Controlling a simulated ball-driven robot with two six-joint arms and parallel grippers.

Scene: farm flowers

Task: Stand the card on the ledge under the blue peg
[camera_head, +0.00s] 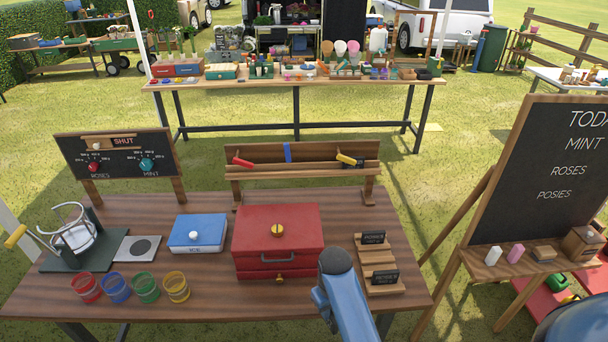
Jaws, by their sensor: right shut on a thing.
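A wooden ledge rack (303,172) stands at the back of the table. Its blue peg (287,152) is in the middle, between a red peg (243,162) and a yellow peg (346,159). Two small black lettered cards, a far one (374,238) and a near one (385,277), stand in a stepped wooden holder (378,257) at the right. My blue right arm, its gripper (324,303) low down, is at the front between the red box and the holder. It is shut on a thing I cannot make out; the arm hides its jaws. My left gripper is not in view.
A red box (277,239) with a yellow knob and a blue box (198,233) stand left of the arm. Several coloured cups (146,287) line the front left. A dial board (118,154) is at the back left, a chalkboard (545,180) to the right.

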